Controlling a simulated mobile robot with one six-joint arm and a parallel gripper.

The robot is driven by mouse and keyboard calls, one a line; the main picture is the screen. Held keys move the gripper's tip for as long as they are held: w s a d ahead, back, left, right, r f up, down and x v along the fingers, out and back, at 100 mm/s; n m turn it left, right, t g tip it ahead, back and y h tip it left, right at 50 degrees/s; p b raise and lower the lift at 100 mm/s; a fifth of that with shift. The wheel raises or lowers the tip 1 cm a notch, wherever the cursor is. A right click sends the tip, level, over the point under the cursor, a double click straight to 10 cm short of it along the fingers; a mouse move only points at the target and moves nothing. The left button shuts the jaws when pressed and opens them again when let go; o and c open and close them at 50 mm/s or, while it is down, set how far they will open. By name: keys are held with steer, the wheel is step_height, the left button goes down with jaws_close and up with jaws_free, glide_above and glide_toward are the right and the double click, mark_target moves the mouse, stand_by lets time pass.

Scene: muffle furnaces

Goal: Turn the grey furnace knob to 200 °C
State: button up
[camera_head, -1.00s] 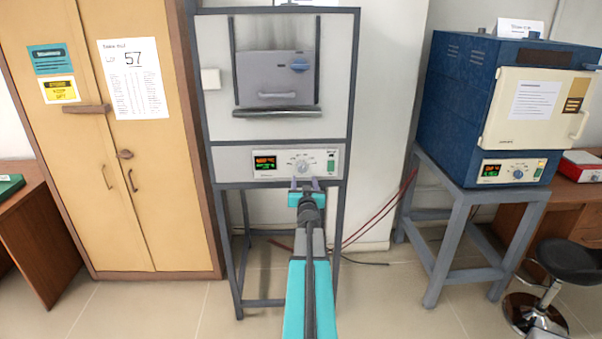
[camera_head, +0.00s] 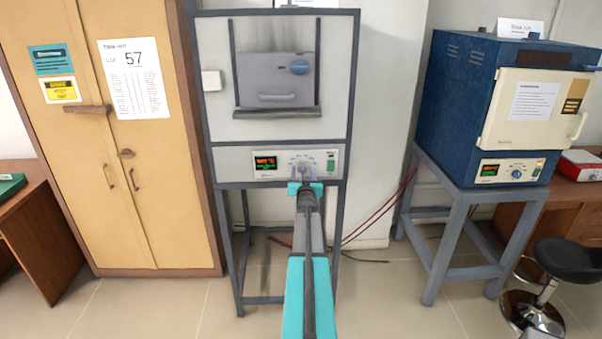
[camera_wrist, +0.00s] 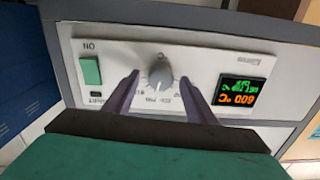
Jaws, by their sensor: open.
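The grey furnace (camera_head: 276,78) stands on a frame, with a white control panel (camera_head: 228,165) below its shut door. In the wrist view, which is upside down, the round grey knob (camera_wrist: 160,74) sits mid-panel inside a printed dial. My gripper (camera_wrist: 160,80) is open, with one purple finger on each side of the knob and a gap showing on both sides. In the head view my gripper (camera_head: 304,174) is in front of the dial and hides most of the knob. The display (camera_wrist: 239,92) shows an orange 600 °C and a blurred green row.
A green switch (camera_wrist: 90,71) is on the same panel. A blue furnace (camera_head: 460,110) stands on a stand to the right. A tan cabinet (camera_head: 140,200) is close on the left. A black stool (camera_head: 562,262) is at the lower right.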

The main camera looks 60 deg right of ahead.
steer(key=shift+w+d, duration=0.2)
steer(key=shift+d, duration=0.1)
